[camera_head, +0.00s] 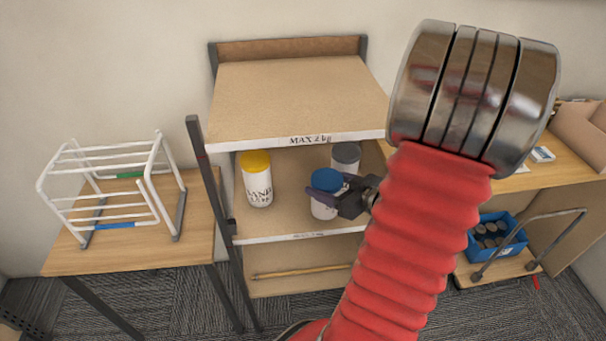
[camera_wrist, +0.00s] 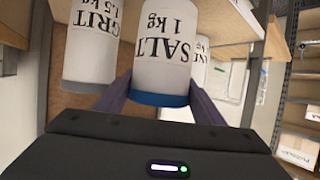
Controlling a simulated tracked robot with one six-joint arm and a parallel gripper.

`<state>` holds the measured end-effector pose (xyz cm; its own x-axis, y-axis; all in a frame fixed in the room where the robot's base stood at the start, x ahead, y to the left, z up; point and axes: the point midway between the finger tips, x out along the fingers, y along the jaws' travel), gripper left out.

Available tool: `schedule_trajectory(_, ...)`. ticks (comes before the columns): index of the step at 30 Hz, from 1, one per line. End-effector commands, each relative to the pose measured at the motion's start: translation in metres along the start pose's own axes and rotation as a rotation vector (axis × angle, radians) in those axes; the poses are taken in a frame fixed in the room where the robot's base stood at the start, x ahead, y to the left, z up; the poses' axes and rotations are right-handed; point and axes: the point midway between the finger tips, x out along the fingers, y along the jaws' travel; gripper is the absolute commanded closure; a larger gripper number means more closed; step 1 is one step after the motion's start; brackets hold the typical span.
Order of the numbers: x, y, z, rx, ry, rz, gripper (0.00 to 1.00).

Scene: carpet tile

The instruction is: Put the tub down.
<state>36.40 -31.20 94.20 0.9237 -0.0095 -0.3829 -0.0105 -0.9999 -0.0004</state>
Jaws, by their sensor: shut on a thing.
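The salt tub (camera_head: 322,211) is white with a blue lid, upright over the middle shelf (camera_head: 285,212) of the rack. My gripper (camera_head: 331,184) is shut on it near the lid, reaching in from the right. I cannot tell whether its base touches the board. In the wrist view, which is upside down, the tub (camera_wrist: 166,48) reads "SALT 1 kg" and stands between both fingers (camera_wrist: 160,98). The grit tub (camera_wrist: 92,45), close beside it, shows its grey lid (camera_head: 346,153) behind it in the head view. A yellow-lidded sand tub (camera_head: 257,182) stands to the left.
The top shelf (camera_head: 295,95), marked "MAX 2 kg", is empty and overhangs the tubs. The rack's dark post (camera_head: 212,180) is at left. A white wire rack (camera_head: 110,190) stands on the left table. A blue crate (camera_head: 496,240) sits low at right. Board between sand and salt is clear.

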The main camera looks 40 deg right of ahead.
Motion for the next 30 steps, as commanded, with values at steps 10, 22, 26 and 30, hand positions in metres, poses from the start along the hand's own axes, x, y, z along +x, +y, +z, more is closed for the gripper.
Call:
schedule_trajectory(10, 0.041, 0.000, -0.018, -0.004, 0.003, -0.001, 0.94)
schedule_trajectory(22, 0.086, 0.001, -0.038, -0.002, 0.003, 0.000, 0.94)
schedule_trajectory(26, 0.091, 0.002, -0.040, -0.002, 0.004, 0.003, 0.94)
schedule_trajectory(30, 0.091, 0.002, -0.040, -0.001, 0.004, 0.004, 0.94)
